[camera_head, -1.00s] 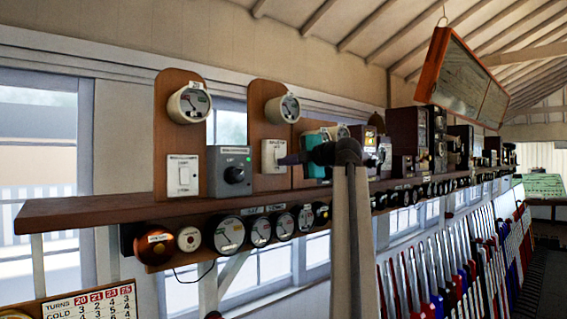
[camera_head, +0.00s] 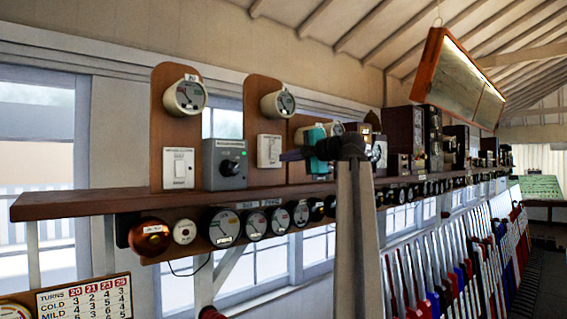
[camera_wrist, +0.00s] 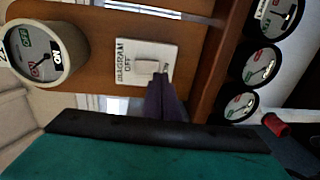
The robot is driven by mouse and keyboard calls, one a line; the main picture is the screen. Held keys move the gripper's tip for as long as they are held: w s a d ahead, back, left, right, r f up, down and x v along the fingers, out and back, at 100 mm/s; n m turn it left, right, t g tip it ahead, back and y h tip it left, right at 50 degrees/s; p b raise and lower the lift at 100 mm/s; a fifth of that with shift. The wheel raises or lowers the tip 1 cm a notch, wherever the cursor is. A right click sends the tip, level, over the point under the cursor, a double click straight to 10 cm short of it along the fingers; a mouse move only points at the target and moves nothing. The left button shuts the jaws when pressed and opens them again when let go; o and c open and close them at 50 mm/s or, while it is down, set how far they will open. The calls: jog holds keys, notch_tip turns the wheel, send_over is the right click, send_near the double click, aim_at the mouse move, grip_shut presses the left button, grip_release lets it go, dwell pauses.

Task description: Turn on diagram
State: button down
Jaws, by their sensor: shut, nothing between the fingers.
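The diagram switch is a white plate (camera_wrist: 133,50) with a small rocker, on a brown wooden board. Its label reads "DIAGRAM" and "OFF" in the wrist view. In the head view the white switch (camera_head: 269,151) sits below a round cream gauge. My gripper (camera_wrist: 160,82) is shut and empty, its dark fingertips at the rocker's edge; whether they touch it I cannot tell. In the head view my gripper (camera_head: 287,156) points left at the switch. The orange-framed diagram panel (camera_head: 458,80) hangs at upper right, bright along its upper part.
A grey box with a black knob (camera_head: 225,164) and another white switch (camera_head: 178,168) stand left on the wooden shelf (camera_head: 90,205). Round gauges line the shelf's underside. Coloured levers (camera_head: 450,270) fill the lower right.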

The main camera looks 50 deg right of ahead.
jog(key=s+f+b, duration=0.1)
jog(key=s+b, duration=0.2)
jog(key=s, duration=0.7)
jog(key=shift+s+a+f, duration=0.15)
jog(key=shift+s+a, duration=0.05)
jog(key=shift+a, duration=0.1)
